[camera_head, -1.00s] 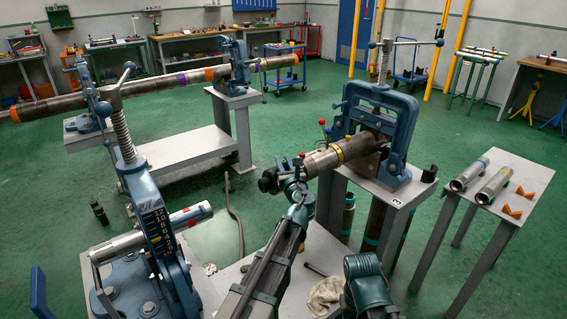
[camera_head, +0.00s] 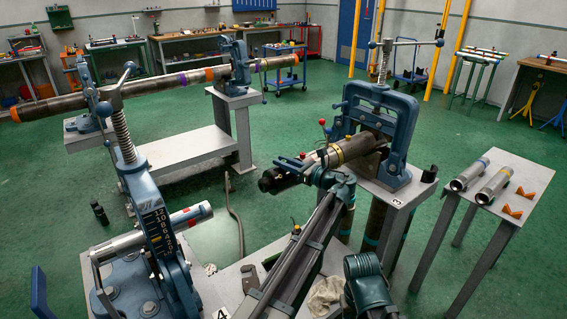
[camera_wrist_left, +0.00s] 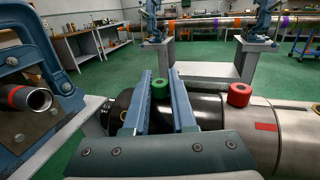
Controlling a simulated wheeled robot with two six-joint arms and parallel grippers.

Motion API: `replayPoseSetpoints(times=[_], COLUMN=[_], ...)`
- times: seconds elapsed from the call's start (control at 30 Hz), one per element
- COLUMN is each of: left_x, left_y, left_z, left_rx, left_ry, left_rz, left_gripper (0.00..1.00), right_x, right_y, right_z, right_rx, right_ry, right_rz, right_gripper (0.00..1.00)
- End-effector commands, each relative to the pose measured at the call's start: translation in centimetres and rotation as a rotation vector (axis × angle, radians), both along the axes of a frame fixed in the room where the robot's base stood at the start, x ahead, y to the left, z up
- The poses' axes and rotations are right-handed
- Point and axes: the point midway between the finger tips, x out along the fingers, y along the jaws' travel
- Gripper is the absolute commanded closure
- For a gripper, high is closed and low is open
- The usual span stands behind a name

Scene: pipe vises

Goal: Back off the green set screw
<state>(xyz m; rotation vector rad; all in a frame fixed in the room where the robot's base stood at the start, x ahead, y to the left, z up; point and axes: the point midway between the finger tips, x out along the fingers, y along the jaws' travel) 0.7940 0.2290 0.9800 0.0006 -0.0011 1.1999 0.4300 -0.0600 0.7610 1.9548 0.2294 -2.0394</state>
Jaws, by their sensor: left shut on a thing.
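The green set screw (camera_wrist_left: 160,88) stands up from a dark fitting in the left wrist view. My left gripper (camera_wrist_left: 161,100) has a blue-grey finger on each side of it and is shut on it. A red screw (camera_wrist_left: 239,95) stands to the right on the silver part of the same body (camera_wrist_left: 285,135). In the head view my left gripper (camera_head: 303,170) lies across the pipe (camera_head: 328,157) held in the blue vise (camera_head: 380,120), near its dark free end (camera_head: 270,181). The green screw is hidden there. My right gripper is not in view; part of my right arm shows at the bottom.
A second blue vise (camera_head: 150,200) holding a silver pipe (camera_head: 150,235) stands at the left. A side table (camera_head: 490,200) with two silver pipes stands at the right.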

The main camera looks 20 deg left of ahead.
Motion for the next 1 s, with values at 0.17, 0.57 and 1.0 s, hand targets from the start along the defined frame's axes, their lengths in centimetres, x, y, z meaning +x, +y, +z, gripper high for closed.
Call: replayPoseSetpoints(times=[0.17, 0.57, 1.0], left_x=[0.02, -0.08, -0.04], left_y=[-0.03, 0.01, 0.01], left_z=[-0.09, -0.12, -0.05], left_rx=[-0.003, -0.004, -0.002], left_ry=[0.001, 0.000, 0.001], left_rz=[0.035, 0.045, 0.044], left_gripper=[1.00, 1.00, 0.46], right_x=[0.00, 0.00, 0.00], right_y=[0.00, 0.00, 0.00], right_z=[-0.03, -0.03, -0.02], right_rx=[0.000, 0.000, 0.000], right_ry=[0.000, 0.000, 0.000], right_rz=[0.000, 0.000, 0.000], right_gripper=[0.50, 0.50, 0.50])
